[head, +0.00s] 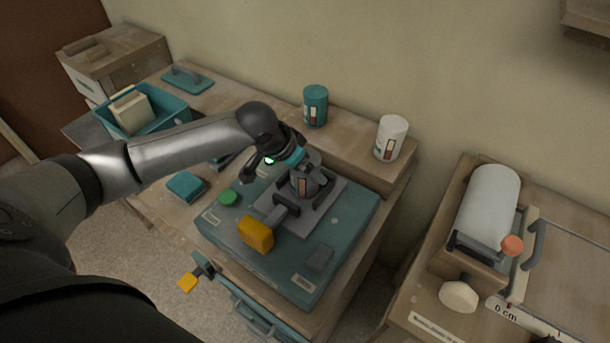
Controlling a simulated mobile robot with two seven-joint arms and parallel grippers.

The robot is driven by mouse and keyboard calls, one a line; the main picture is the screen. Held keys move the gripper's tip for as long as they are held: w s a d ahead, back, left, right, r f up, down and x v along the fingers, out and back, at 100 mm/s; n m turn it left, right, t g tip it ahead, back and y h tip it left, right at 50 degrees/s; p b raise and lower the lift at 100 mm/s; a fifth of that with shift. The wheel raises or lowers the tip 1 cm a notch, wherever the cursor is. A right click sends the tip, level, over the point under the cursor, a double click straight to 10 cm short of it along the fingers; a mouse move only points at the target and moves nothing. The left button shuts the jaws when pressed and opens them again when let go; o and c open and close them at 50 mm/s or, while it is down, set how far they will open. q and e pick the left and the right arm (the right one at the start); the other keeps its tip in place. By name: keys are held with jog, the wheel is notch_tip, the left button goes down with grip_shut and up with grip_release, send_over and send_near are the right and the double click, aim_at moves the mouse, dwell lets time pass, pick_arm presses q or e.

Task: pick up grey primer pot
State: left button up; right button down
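The grey primer pot (302,186) is dark grey with a small label. It stands at the back of a grey plate on the teal-topped unit, and its upper part is partly hidden by my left gripper. My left gripper (272,165) reaches in from the left, just above and left of the pot. Its fingers look spread, one dark finger standing clear to the left and the other side close by the pot's top. Whether it touches the pot I cannot tell. My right gripper is not in view.
A teal pot (315,106) and a white pot (391,138) stand on the raised back ledge. A yellow block (256,233) on a grey arm sits in front of the grey plate. A teal crate (176,104) is at left. A second bench with a white roll (488,205) is at right.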

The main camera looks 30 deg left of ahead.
pick_arm(q)
jog(key=shift+f, duration=0.1)
grip_shut()
dwell(0.8)
